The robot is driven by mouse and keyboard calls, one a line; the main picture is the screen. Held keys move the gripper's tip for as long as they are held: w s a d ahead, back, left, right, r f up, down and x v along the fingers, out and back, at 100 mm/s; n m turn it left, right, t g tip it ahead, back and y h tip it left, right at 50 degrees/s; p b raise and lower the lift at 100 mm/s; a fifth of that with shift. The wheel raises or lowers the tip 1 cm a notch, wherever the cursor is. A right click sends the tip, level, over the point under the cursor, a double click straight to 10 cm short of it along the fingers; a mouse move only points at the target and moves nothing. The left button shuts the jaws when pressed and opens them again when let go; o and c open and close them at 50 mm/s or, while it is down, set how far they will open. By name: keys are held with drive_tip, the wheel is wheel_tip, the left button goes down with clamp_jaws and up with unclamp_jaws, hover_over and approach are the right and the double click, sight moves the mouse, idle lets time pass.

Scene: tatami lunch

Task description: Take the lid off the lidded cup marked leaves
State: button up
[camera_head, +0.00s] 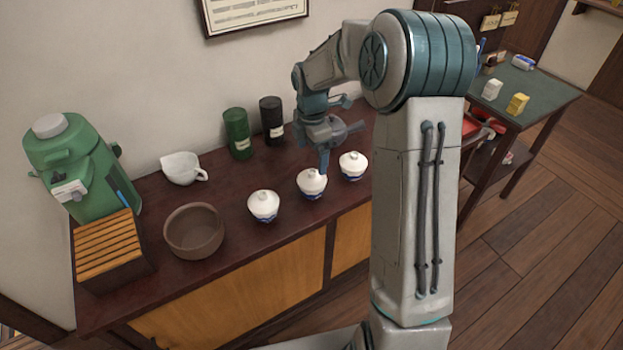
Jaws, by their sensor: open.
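Three white lidded cups with blue marks stand in a row on the dark counter: a left cup (263,206), a middle cup (311,186) and a right cup (352,166). Their marks are too small to read, so I cannot tell which bears leaves. Each cup has its white lid on. My gripper (323,163) is open and points down just above the middle cup, its tip close to that cup's lid. I cannot tell whether it touches the lid.
On the counter (225,222) stand a brown bowl (192,243), a white pouring jug (181,167), a green canister (237,135), a black canister (271,120), a green dispenser (80,165) and a slatted box (106,240). A green-topped table (545,92) stands at right.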

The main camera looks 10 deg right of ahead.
sight(312, 173)
wheel_tip(312, 173, down, 8)
drive_tip(key=shift+w+r, duration=0.1)
idle(0.4)
drive_tip(key=c, duration=1.5)
drive_tip(key=shift+s, duration=0.2)
drive_tip(key=shift+c, duration=0.5)
